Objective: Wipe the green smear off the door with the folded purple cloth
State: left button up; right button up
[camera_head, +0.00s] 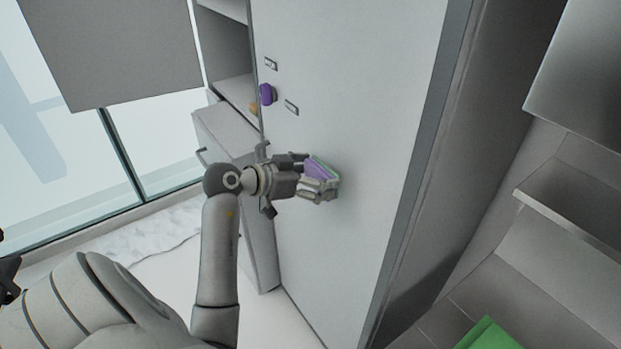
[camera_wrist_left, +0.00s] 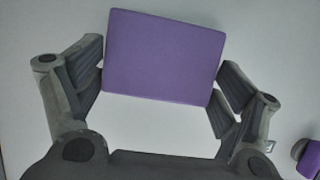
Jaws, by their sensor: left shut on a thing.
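The door (camera_head: 365,75) is a tall, pale grey panel in the middle of the head view. My left gripper (camera_head: 318,177) is shut on the folded purple cloth (camera_head: 322,168) and holds it at the door's face. In the left wrist view the cloth (camera_wrist_left: 165,55) is a flat purple block between the two dark fingers of the left gripper (camera_wrist_left: 165,85). A thin green edge shows along the cloth in the head view; I cannot tell whether it is the smear. Any smear behind the cloth is hidden. My right gripper is not in view.
A purple knob (camera_head: 266,94) sits near the door's left edge, with small labels beside it. A grey cabinet (camera_head: 235,150) stands left of the door. A dark frame and metal shelf (camera_head: 570,205) are at right. A green object (camera_head: 488,335) lies at the bottom right.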

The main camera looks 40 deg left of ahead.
pick_arm(q)
jog(key=shift+w+d+r+p, duration=0.1)
jog(key=shift+w+d+p, duration=0.05)
jog(key=shift+w+p, duration=0.3)
jog(key=shift+w+d+p, duration=0.15)
jog(key=shift+w+p, duration=0.05)
jog(key=shift+w, duration=0.3)
dwell(0.6)
jog(key=shift+s+d+r+p, duration=0.1)
jog(key=shift+s+d+p, duration=0.1)
jog(key=shift+d+p, duration=0.35)
jog(key=shift+s+d+p, duration=0.15)
jog(key=shift+d+p, duration=0.25)
jog(key=shift+p, duration=0.15)
jog(key=shift+s+d+p, duration=0.35)
jog(key=shift+d+p, duration=0.2)
jog(key=shift+d, duration=0.35)
jog(key=shift+w+d, duration=0.1)
jog(key=shift+w+a, duration=0.2)
jog(key=shift+a, duration=0.45)
jog(key=shift+w+a, duration=0.25)
jog(key=shift+a, duration=0.4)
jog(key=shift+w+a, duration=0.2)
jog(key=shift+a, duration=0.45)
